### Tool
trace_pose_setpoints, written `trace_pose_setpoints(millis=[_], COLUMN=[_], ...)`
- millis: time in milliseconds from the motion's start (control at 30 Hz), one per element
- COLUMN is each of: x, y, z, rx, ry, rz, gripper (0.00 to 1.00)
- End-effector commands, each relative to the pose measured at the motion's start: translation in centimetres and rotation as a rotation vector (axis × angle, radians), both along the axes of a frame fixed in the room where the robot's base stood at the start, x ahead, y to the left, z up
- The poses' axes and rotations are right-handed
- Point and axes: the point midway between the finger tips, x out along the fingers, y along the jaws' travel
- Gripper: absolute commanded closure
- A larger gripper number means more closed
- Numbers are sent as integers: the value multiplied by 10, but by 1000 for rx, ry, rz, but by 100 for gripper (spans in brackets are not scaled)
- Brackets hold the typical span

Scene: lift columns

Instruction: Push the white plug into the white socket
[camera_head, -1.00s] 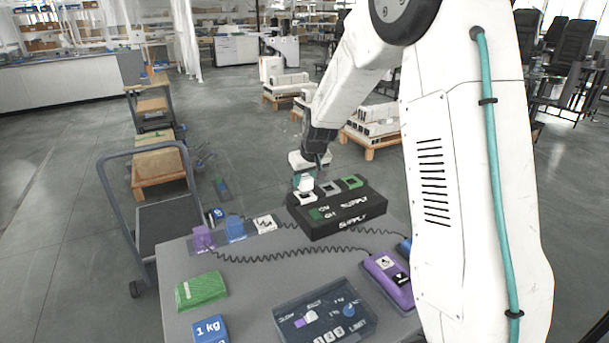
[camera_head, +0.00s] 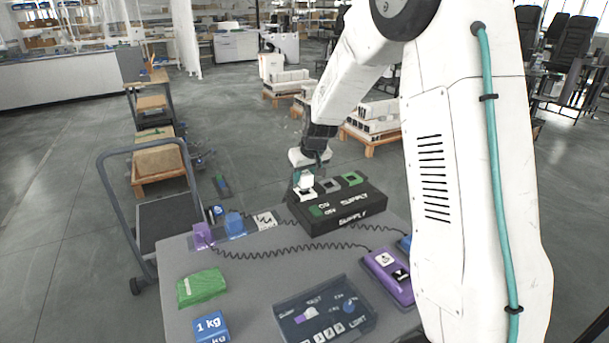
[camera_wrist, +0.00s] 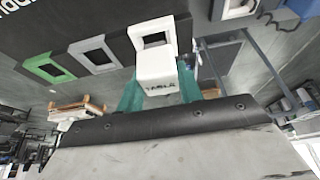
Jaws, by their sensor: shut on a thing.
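The white plug (camera_wrist: 158,72) is held between the green fingers of my gripper (camera_wrist: 168,95) in the wrist view, with lettering on its near face. In the head view my gripper (camera_head: 304,180) holds the plug (camera_head: 306,181) at the left end of the black supply box (camera_head: 338,212). The white socket (camera_wrist: 153,32) is a square frame on that box, right at the plug's far edge in the wrist view. In the head view the socket (camera_head: 305,195) shows just under the plug. How far the plug sits in it, I cannot tell.
A grey socket (camera_head: 329,186) and a green socket (camera_head: 352,178) sit beside the white one. Purple (camera_head: 202,234) and blue (camera_head: 235,226) plugs stand at the table's left edge. A green block (camera_head: 201,287), a blue weight (camera_head: 211,327) and a control panel (camera_head: 325,311) lie nearer.

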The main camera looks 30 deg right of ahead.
Motion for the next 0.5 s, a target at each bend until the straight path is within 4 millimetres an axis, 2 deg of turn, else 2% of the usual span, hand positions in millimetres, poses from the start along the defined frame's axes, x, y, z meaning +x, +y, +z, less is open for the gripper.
trace_pose_setpoints(millis=[500], x=[0], y=[0], z=[-4], rx=[0], ry=[1], rz=[0], gripper=[84])
